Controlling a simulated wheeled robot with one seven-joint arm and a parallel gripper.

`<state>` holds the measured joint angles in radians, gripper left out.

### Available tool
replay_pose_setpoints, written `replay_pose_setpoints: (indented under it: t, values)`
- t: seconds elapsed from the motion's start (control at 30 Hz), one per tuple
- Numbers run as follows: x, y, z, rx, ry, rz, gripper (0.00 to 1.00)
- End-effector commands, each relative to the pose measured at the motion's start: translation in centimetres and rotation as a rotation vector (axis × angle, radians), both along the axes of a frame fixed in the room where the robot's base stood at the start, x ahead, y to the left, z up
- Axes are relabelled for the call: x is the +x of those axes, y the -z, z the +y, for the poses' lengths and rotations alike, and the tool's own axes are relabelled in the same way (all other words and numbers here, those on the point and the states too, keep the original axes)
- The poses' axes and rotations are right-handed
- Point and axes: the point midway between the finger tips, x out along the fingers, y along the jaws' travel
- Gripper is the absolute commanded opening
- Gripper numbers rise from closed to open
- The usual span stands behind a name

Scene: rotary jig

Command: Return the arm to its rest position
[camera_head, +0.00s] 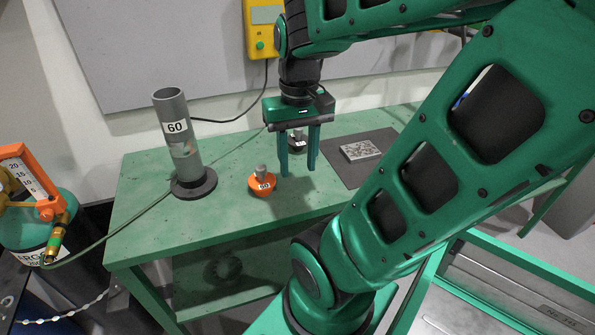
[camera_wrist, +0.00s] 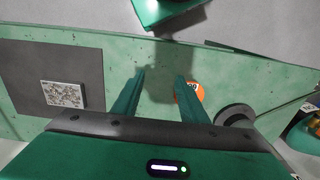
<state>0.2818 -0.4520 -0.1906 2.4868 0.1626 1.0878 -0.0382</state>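My gripper (camera_head: 298,172) hangs above the green table, pointing down. Its two fingers are apart with nothing between them, and in the wrist view the open fingers (camera_wrist: 160,84) show bare green tabletop. My green arm (camera_head: 480,110) reaches over the table from the right of the head view. An orange-based weight with a grey knob (camera_head: 262,186) stands on the table just left of the fingers. It also shows in the wrist view as an orange disc (camera_wrist: 190,97), partly hidden by a finger.
A grey tube marked 60 (camera_head: 176,130) stands upright on a dark round base at the left of the table (camera_head: 140,212). A speckled plate (camera_head: 360,150) lies on a dark mat (camera_head: 343,172). A yellow box (camera_head: 264,30) hangs on the wall. A gas cylinder with a gauge (camera_head: 38,225) stands far left.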

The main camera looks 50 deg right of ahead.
Motion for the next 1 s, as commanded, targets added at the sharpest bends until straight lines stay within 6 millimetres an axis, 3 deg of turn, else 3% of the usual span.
replay_pose_setpoints:
  t: [0.1,0.23,0.67,0.77,1.0]
  values:
    - [-1.8,1.5,1.3,0.005,-0.006,0.0,0.39]
    - [-2.4,2.1,1.6,0.006,-0.005,0.001,0.39]
    - [-2.4,2.0,1.6,0.006,-0.004,0.001,0.39]
    - [-1.1,2.5,1.5,0.006,-0.004,0.017,0.39]
    - [-1.1,2.5,1.5,0.006,-0.004,0.015,0.39]
